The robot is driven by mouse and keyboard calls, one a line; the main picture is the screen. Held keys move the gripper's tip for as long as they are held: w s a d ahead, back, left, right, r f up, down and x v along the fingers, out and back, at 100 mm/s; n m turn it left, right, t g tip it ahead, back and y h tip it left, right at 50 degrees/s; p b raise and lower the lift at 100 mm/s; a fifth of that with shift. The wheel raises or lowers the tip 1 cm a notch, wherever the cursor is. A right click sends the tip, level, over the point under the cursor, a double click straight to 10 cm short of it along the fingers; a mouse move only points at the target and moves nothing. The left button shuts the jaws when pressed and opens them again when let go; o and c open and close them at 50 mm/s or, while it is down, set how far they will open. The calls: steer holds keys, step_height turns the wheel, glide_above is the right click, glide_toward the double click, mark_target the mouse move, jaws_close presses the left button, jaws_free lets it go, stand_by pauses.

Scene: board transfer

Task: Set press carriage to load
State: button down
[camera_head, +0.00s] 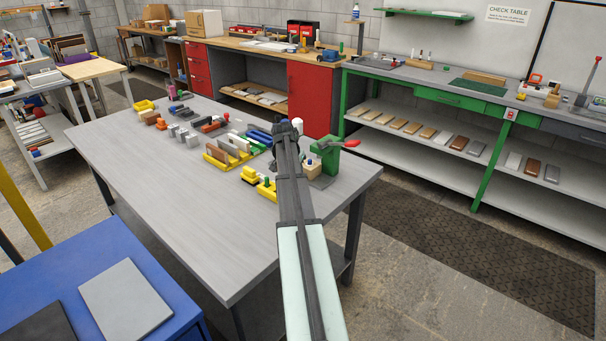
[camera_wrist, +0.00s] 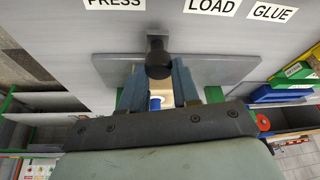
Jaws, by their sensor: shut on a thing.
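My gripper (camera_wrist: 158,78) has its two blue-grey fingers on either side of a black round knob (camera_wrist: 158,57) on a short dark post, and is shut on it. A flat grey plate (camera_wrist: 225,70) lies beneath the knob; the knob looks like the carriage's handle, but the join is hidden. The PRESS label (camera_wrist: 114,3) is above left of the knob and the LOAD label (camera_wrist: 212,5) above right. In the head view, the green press (camera_head: 323,155) with a red handle (camera_head: 353,143) stands right of my arm. My arm hides the knob and fingertips there.
A GLUE label (camera_wrist: 273,12) lies right of LOAD. Yellow racks (camera_head: 222,155) and several small blocks crowd the table left of my arm. The near and left parts of the grey table (camera_head: 180,205) are clear. A blue cabinet (camera_head: 100,250) stands at the front left.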

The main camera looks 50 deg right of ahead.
steer(key=w, duration=0.6)
steer(key=shift+w, duration=0.25)
steer(key=shift+s, duration=0.1)
steer(key=c, duration=0.8)
jaws_free()
steer(key=v, duration=1.3)
steer(key=shift+a+r, duration=0.1)
steer(key=shift+r, duration=0.3)
